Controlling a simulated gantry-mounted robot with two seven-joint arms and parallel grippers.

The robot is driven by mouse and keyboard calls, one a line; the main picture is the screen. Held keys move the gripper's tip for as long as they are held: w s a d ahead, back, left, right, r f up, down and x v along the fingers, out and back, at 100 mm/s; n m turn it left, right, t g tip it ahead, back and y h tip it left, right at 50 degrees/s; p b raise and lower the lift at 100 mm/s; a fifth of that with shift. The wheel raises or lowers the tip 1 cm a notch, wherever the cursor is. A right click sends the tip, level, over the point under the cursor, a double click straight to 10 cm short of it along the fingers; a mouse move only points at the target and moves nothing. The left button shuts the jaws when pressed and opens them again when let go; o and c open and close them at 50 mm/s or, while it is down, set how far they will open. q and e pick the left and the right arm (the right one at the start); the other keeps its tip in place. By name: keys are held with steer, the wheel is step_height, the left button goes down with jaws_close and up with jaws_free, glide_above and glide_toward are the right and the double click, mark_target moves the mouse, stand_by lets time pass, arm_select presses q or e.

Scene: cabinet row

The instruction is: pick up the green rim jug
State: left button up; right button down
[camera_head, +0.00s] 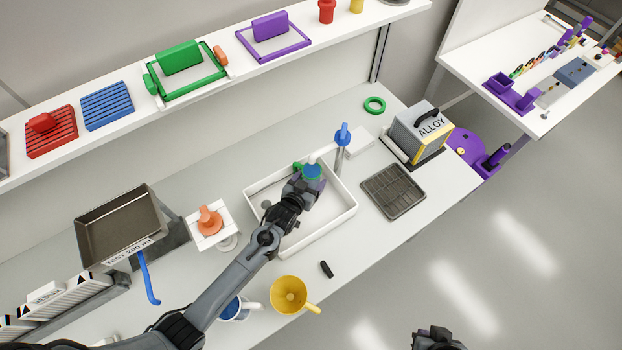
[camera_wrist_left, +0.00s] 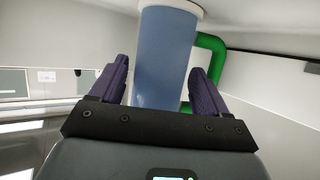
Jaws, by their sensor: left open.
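A blue jug-like vessel (camera_head: 312,171) with a green handle stands in the white basin, partly hidden by my left gripper (camera_head: 304,184). In the left wrist view its blue body (camera_wrist_left: 162,55) shows a pale edge at the top and the green handle (camera_wrist_left: 212,65) at the right. No green rim shows there; whether this is the green rim jug I cannot tell for certain. My left gripper is open, its purple-grey fingers on either side of the blue body. Contact cannot be made out. My right gripper (camera_head: 436,338) shows only partly at the bottom edge.
The white basin's wall (camera_head: 323,232) surrounds the vessel, with a blue-topped tap (camera_head: 342,135) behind. A drying rack (camera_head: 393,191) and the ALLOY box (camera_head: 420,132) stand right. A yellow jug (camera_head: 289,294) and a blue-and-white mug (camera_head: 231,309) stand in front. A green ring (camera_head: 374,105) lies behind.

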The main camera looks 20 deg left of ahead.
arm_select(q)
steer(key=shift+x, duration=0.75)
steer(key=c, duration=0.9)
steer(key=shift+c, duration=0.6)
steer(key=shift+r, duration=0.2)
